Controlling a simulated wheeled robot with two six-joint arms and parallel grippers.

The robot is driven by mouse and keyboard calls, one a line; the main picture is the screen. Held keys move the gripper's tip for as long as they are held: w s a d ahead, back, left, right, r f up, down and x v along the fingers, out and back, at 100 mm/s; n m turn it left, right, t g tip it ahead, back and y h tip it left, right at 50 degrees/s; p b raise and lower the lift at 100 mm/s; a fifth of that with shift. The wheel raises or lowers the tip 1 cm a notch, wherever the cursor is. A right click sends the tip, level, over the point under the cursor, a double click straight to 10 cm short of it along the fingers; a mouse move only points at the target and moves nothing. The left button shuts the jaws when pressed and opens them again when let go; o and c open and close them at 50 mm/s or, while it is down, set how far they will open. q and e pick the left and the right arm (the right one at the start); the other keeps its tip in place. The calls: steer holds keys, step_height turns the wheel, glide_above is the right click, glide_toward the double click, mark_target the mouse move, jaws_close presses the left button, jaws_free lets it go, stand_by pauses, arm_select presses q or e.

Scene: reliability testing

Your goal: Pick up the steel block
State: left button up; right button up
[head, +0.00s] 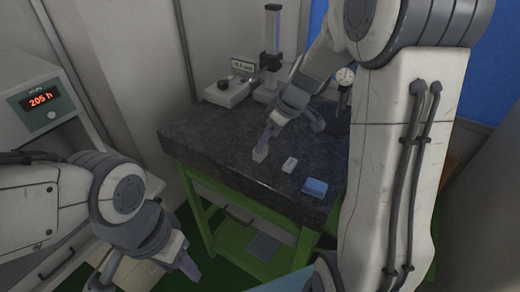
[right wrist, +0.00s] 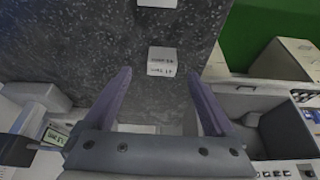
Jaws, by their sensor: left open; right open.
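A small grey block (head: 260,154), which looks like the steel block, sits on the dark speckled stone table. It also shows in the right wrist view (right wrist: 162,60), with printed marks on its side, just beyond the fingertips. My right gripper (head: 293,131) is open over the table, its fingers pointing down. One finger shows close above the grey block in the head view; I cannot tell if they touch. In the right wrist view the right gripper (right wrist: 160,77) has nothing between its fingertips. My left gripper (head: 147,268) is open and empty at lower left, away from the table.
A paler block (head: 290,165) and a blue box (head: 315,187) lie to the right on the stone table top (head: 220,135). A device with a green display (head: 242,66), a column stand (head: 272,45) and a dial gauge (head: 345,76) stand behind. A cabinet (head: 38,105) showing red digits is left.

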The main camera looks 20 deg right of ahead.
mark_target(259, 158)
steer(key=x, duration=0.1)
steer(key=p+x, duration=0.1)
steer(key=x, duration=0.1)
steer(key=p+x, duration=0.1)
steer(key=x, duration=0.1)
steer(key=shift+w+a+f, duration=0.15)
steer(key=shift+a, duration=0.25)
steer(key=shift+w+f, duration=0.1)
steer(key=shift+f, duration=0.15)
steer(key=shift+r, duration=0.1)
jaws_close()
